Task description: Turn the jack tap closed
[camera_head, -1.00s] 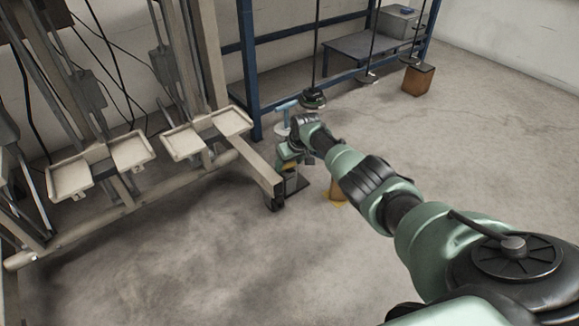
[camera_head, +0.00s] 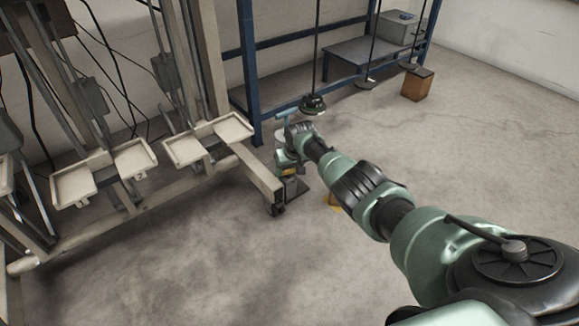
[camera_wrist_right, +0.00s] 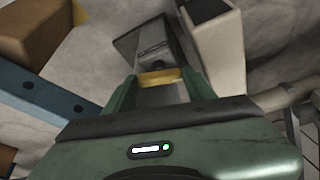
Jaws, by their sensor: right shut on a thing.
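My right gripper (camera_head: 287,166) reaches down beside the end of the beige beam. In the right wrist view my right gripper (camera_wrist_right: 161,88) has its two green fingers on either side of a yellow piece, which looks like the jack tap (camera_wrist_right: 161,76), and is shut on it. The grey body of the jack (camera_wrist_right: 155,48) stands just beyond the fingers on a dark base. In the head view the jack (camera_head: 293,186) is partly hidden by my wrist. How far the tap is turned cannot be told. My left gripper is not in view.
The beige lift frame's beam (camera_head: 255,178) ends close beside the jack. A blue rack (camera_head: 247,75) stands behind. A black round weight-like part (camera_head: 312,104) hangs near my wrist. A brown block (camera_head: 417,84) is farther back. The floor at the front is clear.

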